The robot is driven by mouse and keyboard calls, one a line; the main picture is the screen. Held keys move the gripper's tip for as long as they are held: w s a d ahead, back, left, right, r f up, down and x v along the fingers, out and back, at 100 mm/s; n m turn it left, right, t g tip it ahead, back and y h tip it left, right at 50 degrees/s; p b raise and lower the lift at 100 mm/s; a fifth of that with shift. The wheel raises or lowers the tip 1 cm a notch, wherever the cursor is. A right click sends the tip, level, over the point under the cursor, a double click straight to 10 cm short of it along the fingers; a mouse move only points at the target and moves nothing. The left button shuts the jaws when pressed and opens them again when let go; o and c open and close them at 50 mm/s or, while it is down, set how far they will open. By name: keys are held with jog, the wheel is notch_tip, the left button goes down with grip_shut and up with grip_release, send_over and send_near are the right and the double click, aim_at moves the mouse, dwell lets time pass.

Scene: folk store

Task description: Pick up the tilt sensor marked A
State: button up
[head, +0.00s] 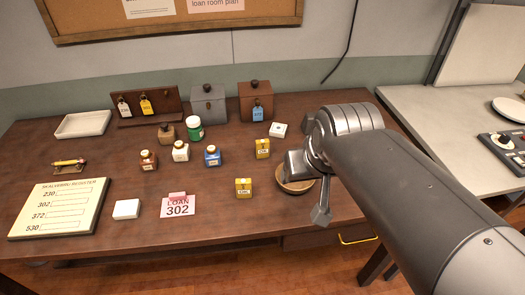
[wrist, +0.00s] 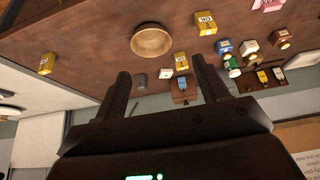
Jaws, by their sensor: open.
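Yellow box-shaped sensors with small top knobs and white labels stand on the brown table. One yellow sensor (head: 263,149) is left of my arm, and a second yellow sensor (head: 243,187) is nearer the front. The wrist view shows these two as well as a third yellow sensor (wrist: 46,63), which stands apart; my arm hides it in the head view. My gripper (wrist: 162,88) is open and empty, above the table near the round wooden bowl (wrist: 151,40).
Small bottles, including a green one (head: 194,128) and a blue one (head: 212,156), stand left of the sensors. Grey (head: 208,107) and brown (head: 256,105) boxes stand behind. A pink "LOAN 302" card (head: 178,206) and a register board (head: 60,208) lie at the front left.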

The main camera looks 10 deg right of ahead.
jog(key=w+a+f, duration=0.1)
jog(key=w+f, duration=0.2)
jog(key=w, duration=1.3)
jog(key=g, duration=0.1)
send_near(263, 142)
jog(key=f, duration=0.2)
jog(key=shift+n, duration=0.3)
jog(key=x, duration=0.5)
jog(key=shift+w+d+r, duration=0.2)
jog(key=shift+w+d, duration=0.15)
jog(key=shift+a+x, duration=0.2)
jog(key=shift+x, duration=1.1)
jog(key=shift+a+x, duration=0.2)
jog(key=shift+x, duration=1.15)
jog(key=shift+s, duration=0.1)
jog(key=c, duration=1.1)
